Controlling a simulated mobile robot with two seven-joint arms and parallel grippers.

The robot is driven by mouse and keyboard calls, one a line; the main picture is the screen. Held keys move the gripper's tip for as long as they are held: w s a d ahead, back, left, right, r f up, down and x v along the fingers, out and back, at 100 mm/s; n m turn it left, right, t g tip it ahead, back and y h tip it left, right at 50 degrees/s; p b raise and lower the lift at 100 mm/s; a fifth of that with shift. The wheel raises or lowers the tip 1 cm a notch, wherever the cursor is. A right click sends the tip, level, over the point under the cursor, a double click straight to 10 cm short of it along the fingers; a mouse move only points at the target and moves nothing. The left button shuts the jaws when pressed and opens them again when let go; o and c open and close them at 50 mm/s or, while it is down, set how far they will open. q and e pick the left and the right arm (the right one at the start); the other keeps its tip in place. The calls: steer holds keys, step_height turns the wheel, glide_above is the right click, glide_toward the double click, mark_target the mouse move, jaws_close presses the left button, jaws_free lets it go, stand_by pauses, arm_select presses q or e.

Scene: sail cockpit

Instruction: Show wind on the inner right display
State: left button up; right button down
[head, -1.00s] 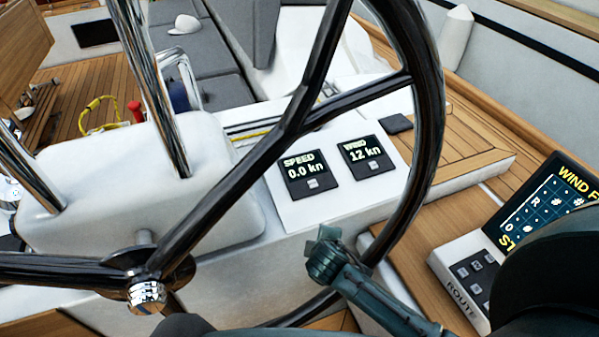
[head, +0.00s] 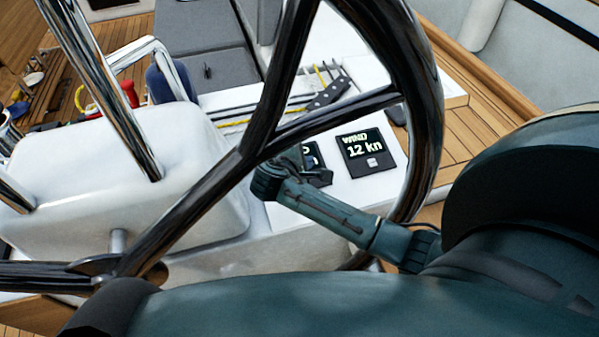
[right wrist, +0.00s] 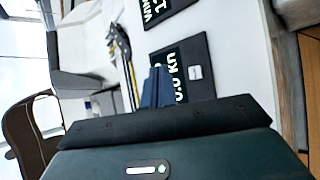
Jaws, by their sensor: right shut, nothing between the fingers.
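Two square black displays sit side by side on the white console, beyond the wheel. The right one, the wind display (head: 366,152), reads "WIND 12 kn". The left one, the speed display (head: 314,157), is mostly hidden behind my right gripper (head: 290,163). The wind display (right wrist: 160,8) is cut off at the top there. My right gripper's fingers (right wrist: 156,88) are shut and empty, over the speed display's edge; contact cannot be told. My left gripper is out of view.
The black steering wheel (head: 425,100) curves around the displays, and a spoke (head: 335,120) crosses just in front of them. A white pedestal (head: 140,180) with chrome rails stands at left. Lines and clutches (head: 330,90) lie behind the displays.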

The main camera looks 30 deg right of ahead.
steer(key=shift+w+r, duration=0.1)
steer(key=shift+w, duration=0.05)
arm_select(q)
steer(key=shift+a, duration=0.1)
arm_select(e)
steer(key=f, duration=0.2)
steer(key=w+f+b, duration=0.1)
steer(key=f, duration=0.4)
steer(key=shift+w+d+f, duration=0.15)
steer(key=shift+w+d, duration=0.1)
steer(key=shift+w, duration=0.1)
steer(key=shift+f+b, duration=0.3)
steer(key=shift+b, duration=0.1)
steer(key=shift+w+f, duration=0.2)
steer(key=shift+f, duration=0.1)
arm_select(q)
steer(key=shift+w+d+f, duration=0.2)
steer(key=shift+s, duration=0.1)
